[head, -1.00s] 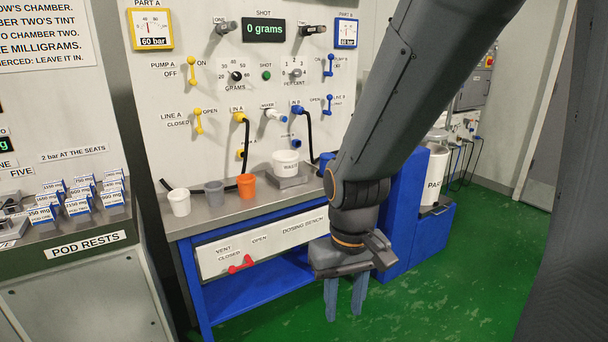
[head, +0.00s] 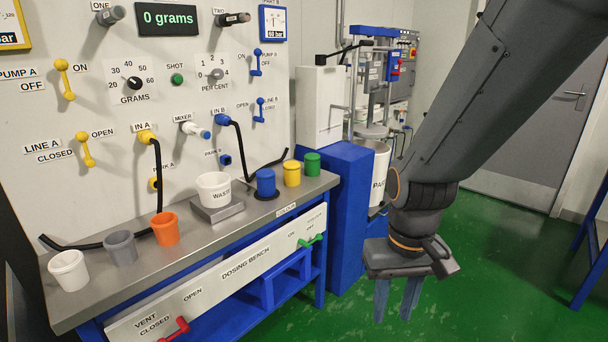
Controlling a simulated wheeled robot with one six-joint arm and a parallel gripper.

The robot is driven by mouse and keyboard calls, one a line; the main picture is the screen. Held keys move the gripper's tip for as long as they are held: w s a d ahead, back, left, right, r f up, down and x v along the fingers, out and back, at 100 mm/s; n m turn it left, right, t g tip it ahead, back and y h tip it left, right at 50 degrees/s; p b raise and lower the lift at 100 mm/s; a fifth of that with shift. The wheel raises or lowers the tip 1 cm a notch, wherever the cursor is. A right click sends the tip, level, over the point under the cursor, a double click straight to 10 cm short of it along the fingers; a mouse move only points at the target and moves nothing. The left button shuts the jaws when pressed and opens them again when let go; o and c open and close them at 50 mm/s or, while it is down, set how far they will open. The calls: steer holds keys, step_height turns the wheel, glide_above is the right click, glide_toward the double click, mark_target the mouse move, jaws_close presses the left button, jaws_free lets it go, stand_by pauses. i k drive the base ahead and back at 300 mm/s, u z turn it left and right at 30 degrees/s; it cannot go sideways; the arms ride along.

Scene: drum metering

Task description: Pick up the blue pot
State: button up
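The blue pot (head: 266,183) stands upright near the right end of the steel bench top, on a dark round spot. It is between the white waste cup and a yellow pot. My gripper (head: 397,302) hangs to the right of the bench, fingers pointing down, lower than the bench top and apart from the pot. Its two fingers are spread with a gap between them, and nothing shows between them.
A yellow pot (head: 292,173) and a green pot (head: 312,164) stand close right of the blue pot. The waste cup (head: 213,189) is on its left, with a black hose behind. A blue cabinet (head: 345,215) stands between bench and gripper. Green floor (head: 480,270) is clear.

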mark_target(265, 177)
steer(key=z, duration=0.25)
steer(key=i, duration=0.7)
steer(key=u, duration=0.55)
steer(key=i, duration=0.6)
steer(key=u, duration=0.5)
